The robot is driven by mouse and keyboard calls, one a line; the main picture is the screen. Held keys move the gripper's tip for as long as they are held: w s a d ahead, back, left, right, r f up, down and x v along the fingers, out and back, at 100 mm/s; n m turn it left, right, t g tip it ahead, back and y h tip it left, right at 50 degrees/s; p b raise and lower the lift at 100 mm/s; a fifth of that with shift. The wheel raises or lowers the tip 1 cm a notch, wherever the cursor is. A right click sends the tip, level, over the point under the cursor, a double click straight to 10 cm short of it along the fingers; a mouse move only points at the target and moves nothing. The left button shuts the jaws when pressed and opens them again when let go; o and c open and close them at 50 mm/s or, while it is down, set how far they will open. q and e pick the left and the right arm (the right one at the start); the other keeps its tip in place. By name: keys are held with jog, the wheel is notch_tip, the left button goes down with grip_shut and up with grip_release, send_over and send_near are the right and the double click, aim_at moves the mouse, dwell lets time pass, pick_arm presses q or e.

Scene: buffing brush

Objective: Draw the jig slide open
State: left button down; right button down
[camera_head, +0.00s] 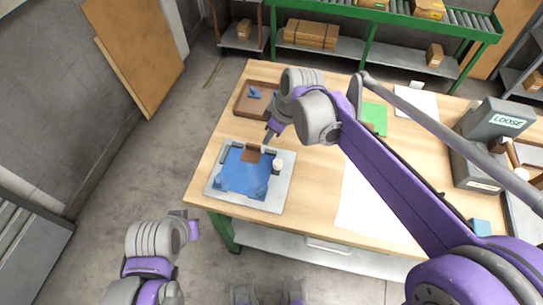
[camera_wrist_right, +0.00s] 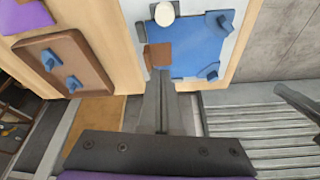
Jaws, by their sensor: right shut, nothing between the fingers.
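The jig is a pale grey board (camera_head: 217,190) at the table's left front, with a blue plate (camera_head: 238,178) on it. A brown block (camera_head: 250,156) sits at the plate's far edge, and a white round knob (camera_head: 277,165) is beside the plate. The wrist view also shows the blue plate (camera_wrist_right: 195,50), brown block (camera_wrist_right: 158,56) and white knob (camera_wrist_right: 163,13). My right gripper (camera_head: 267,142) is shut and empty, its fingertips close to the brown block; contact is unclear. My left gripper (camera_head: 188,221) is off the table's front left corner; its jaws are unclear.
A brown tray (camera_wrist_right: 92,45) with blue pieces lies behind the jig. A green sheet (camera_head: 374,117) and white sheets lie farther right. A grey box marked LOOSE (camera_head: 497,120) stands at the right. My right arm spans the table. Bare wood (camera_head: 318,170) shows right of the jig.

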aim_at(281, 161)
jog(key=x, duration=0.9)
jog(key=shift+f+b, duration=0.25)
jog(key=shift+b, duration=0.1)
jog(key=shift+d+f, duration=0.2)
jog(key=shift+f, duration=0.1)
jog(key=s+d, duration=0.2)
jog(key=shift+d+r, duration=0.1)
jog(key=shift+d, duration=0.3)
jog(key=d, duration=0.1)
jog(key=s+d, duration=0.1)
jog(key=d, duration=0.1)
jog(key=shift+d, duration=0.15)
